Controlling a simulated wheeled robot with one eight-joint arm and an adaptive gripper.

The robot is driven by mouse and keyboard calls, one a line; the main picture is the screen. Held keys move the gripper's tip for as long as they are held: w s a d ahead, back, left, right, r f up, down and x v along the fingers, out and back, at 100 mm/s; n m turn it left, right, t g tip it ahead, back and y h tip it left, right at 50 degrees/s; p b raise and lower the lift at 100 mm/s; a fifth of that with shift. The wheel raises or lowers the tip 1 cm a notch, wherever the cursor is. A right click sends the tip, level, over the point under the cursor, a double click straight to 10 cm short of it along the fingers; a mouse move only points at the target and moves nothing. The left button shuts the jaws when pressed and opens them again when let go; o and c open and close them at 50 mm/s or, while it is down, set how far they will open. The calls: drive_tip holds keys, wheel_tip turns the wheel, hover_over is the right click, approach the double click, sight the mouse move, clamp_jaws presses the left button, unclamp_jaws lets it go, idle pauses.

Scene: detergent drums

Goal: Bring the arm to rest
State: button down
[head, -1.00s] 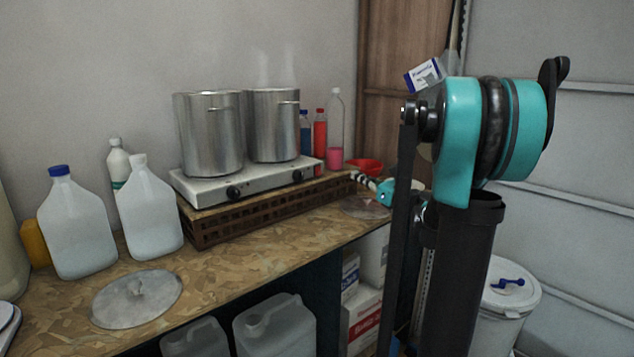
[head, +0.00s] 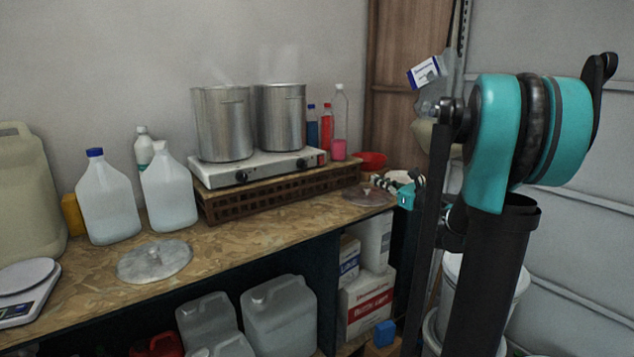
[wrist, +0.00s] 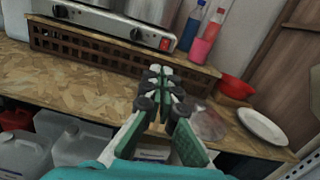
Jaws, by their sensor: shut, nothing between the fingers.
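My gripper (head: 382,183) shows small at the right end of the workbench (head: 225,235) in the head view, partly beyond my own arm. In the wrist view my gripper (wrist: 158,80) fills the middle, its fingers together with nothing between them. It points over the bench toward the wooden rack (wrist: 90,55) under the hot plate, and I see no contact with anything. A clear round lid (wrist: 207,122) lies on the bench just right of the fingers. A red bowl (wrist: 235,88) and a white plate (wrist: 263,126) are further right.
Two steaming pots (head: 222,122) stand on the hot plate (head: 262,165). Bottles (head: 327,127) stand behind. White jugs (head: 108,200), a metal lid (head: 154,261) and a scale (head: 28,285) occupy the left. Canisters (head: 280,315) and boxes (head: 367,305) sit below; a white drum (head: 450,285) stands right.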

drive_tip(key=s+a+f+n+g+h, duration=0.2)
drive_tip(key=s+a+f+n+g, duration=0.2)
drive_tip(key=s+f+n, duration=0.45)
drive_tip(key=s+a+f+n+g+h, duration=0.2)
drive_tip(key=s+a+f+n+g, duration=0.25)
drive_tip(key=s+f+n, duration=0.35)
drive_tip(key=s+d+f+n+g+h, duration=0.1)
drive_tip(key=s+d+f+n+h, duration=0.2)
drive_tip(key=s, duration=0.5)
drive_tip(key=s+d+f+n+g+h, duration=0.1)
drive_tip(key=s+d+f+n+h, duration=0.3)
drive_tip(key=s+f+n, duration=0.3)
wheel_tip(320, 180, down, 2)
drive_tip(key=shift+s+d+f+n, duration=0.15)
drive_tip(key=shift+s+d+n, duration=0.25)
drive_tip(key=shift+d, duration=0.3)
